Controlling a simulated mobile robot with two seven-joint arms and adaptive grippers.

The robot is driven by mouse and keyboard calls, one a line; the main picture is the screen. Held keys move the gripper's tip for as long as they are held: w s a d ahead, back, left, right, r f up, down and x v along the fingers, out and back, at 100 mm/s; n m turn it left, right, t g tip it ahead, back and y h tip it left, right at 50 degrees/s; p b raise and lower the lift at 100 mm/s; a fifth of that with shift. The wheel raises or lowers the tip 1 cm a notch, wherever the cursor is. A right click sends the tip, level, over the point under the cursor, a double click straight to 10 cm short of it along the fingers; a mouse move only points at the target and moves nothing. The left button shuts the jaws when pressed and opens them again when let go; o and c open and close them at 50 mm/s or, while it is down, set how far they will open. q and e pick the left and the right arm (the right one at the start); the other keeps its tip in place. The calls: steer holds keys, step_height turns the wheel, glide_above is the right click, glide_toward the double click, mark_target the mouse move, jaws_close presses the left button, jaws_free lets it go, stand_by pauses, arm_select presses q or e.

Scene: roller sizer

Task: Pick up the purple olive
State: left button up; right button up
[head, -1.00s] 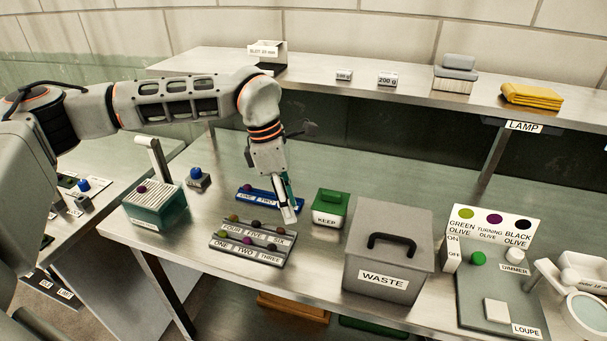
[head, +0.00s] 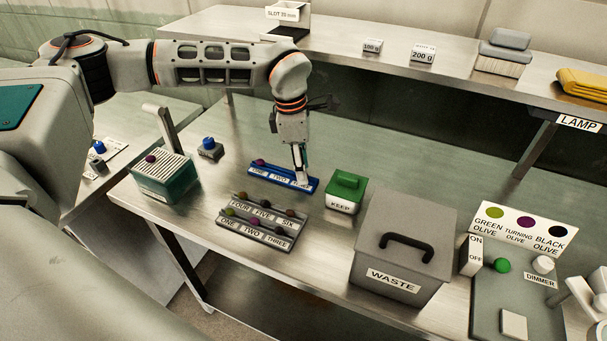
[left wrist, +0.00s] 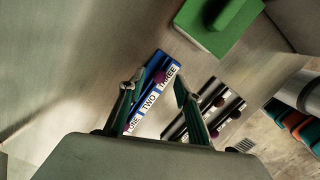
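A purple olive (head: 259,162) lies at the ONE end of the blue three-slot tray (head: 283,187). In the left wrist view, a purple olive (left wrist: 160,76) shows nearer the THREE end of the blue tray (left wrist: 153,97). Another purple olive (head: 254,222) sits in the grey six-slot tray (head: 262,236), and one (head: 151,158) rests on the ribbed green box. My left gripper (head: 303,181) points down over the THREE end of the blue tray. In the left wrist view its fingers (left wrist: 158,88) are apart, with nothing seen gripped.
The green KEEP box (head: 346,191) stands close right of the blue tray. The grey WASTE bin (head: 403,245) stands further right. The ribbed green box (head: 165,176) and a blue-knobbed block (head: 209,149) stand left. A shelf (head: 400,62) runs behind.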

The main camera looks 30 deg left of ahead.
arm_select(q)
steer(key=shift+f, duration=0.4)
steer(key=c, duration=0.8)
steer(key=shift+r, duration=0.1)
